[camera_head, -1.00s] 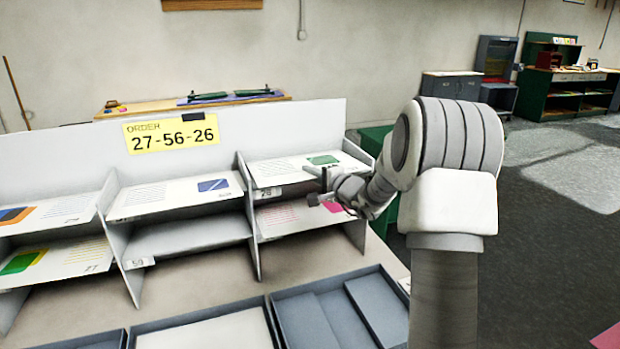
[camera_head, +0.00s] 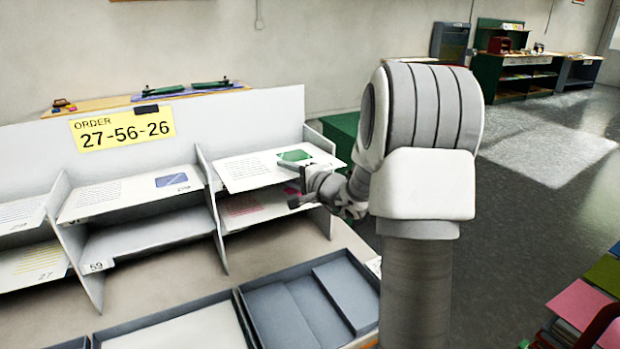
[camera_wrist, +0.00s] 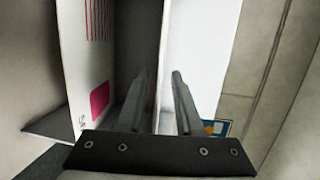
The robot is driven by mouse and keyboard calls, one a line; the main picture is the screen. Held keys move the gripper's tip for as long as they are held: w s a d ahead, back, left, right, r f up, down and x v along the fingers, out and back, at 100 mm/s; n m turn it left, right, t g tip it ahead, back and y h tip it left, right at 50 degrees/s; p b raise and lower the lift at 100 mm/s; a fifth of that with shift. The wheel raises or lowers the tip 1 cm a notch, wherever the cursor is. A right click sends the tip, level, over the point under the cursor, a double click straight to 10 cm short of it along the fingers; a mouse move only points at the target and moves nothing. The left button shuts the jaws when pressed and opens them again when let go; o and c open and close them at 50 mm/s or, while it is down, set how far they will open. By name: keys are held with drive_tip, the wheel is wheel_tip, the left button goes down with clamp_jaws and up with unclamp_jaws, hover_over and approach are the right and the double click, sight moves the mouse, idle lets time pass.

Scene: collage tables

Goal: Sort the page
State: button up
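A yellow order card (camera_head: 122,128) reading 27-56-26 is on the rack's back panel. On the right column's upper shelf lies a white page with a green shape (camera_head: 262,165). Below it is a page with pink lines (camera_head: 245,207) and a magenta patch, partly hidden by my gripper (camera_head: 288,184). A page with a blue shape (camera_head: 125,191) is upper middle. The lower left page (camera_head: 30,265) is marked 27. My gripper is at the right column's front. The wrist view shows its fingers (camera_wrist: 162,80) apart, a pale edge between them; contact cannot be told.
The lower middle shelf (camera_head: 150,232) is empty, labelled 59. Shallow grey trays stand in front, one with a white sheet (camera_head: 185,330), one with grey dividers (camera_head: 310,305). Coloured items (camera_head: 585,305) lie at the lower right. Vertical dividers separate the columns.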

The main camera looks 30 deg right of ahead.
drive_tip(key=r+v, duration=0.1)
drive_tip(key=v, duration=1)
drive_tip(key=shift+r, duration=0.2)
